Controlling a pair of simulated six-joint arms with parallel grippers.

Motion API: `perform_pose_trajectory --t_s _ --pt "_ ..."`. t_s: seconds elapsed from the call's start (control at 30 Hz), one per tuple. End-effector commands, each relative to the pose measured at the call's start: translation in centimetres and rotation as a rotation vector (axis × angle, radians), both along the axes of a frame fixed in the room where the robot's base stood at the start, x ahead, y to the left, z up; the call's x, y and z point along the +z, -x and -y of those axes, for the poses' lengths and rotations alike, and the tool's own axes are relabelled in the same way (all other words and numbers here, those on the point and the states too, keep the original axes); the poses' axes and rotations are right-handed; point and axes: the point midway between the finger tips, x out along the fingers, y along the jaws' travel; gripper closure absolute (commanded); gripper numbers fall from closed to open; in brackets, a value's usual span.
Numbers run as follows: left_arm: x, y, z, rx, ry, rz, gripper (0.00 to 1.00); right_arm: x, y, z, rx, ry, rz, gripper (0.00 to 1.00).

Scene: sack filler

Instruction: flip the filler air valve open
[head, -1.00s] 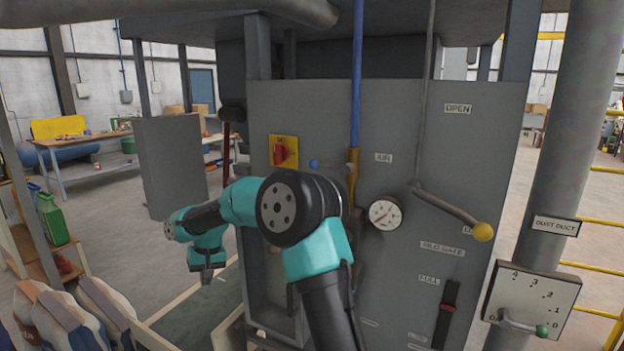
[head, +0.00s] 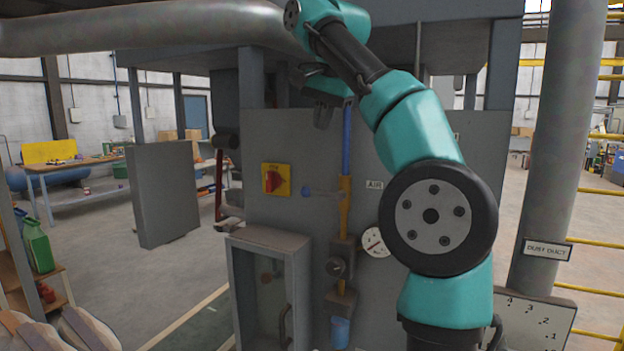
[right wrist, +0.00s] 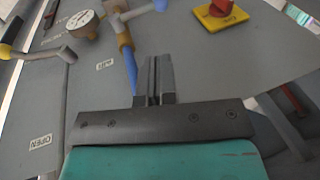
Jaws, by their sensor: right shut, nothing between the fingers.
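The air valve is on the panel, on a brass pipe (head: 345,205) below the blue air pipe (head: 347,150). Its lever, with a blue knob (head: 306,191), sticks out sideways to the left, across the pipe, beside the AIR label (head: 375,185). In the right wrist view, which is turned over, the blue knob (right wrist: 160,4) shows at the top edge. My right gripper (head: 323,118) is shut and empty, above the valve and near the blue pipe. Its fingers (right wrist: 153,68) appear in front of the blue pipe in the wrist view. My left gripper is not in view.
A red switch on a yellow plate (head: 276,179) is left of the valve. A round gauge (head: 375,242) is lower right, partly behind my right arm. A large duct (head: 150,33) crosses the upper left.

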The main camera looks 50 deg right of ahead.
Motion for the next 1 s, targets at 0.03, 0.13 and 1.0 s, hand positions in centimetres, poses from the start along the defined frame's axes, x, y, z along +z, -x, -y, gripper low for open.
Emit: perform_pose_trajectory --t_s 0.03,0.13,1.0 --pt "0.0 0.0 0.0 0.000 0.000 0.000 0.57 0.0 -0.1 0.0 0.001 0.001 -0.001 1.00" --pt "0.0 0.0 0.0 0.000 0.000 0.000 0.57 -0.1 -0.1 0.0 0.002 0.001 0.000 1.00" --pt "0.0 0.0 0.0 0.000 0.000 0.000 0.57 -6.7 -2.3 0.4 0.004 0.001 -0.003 1.00"
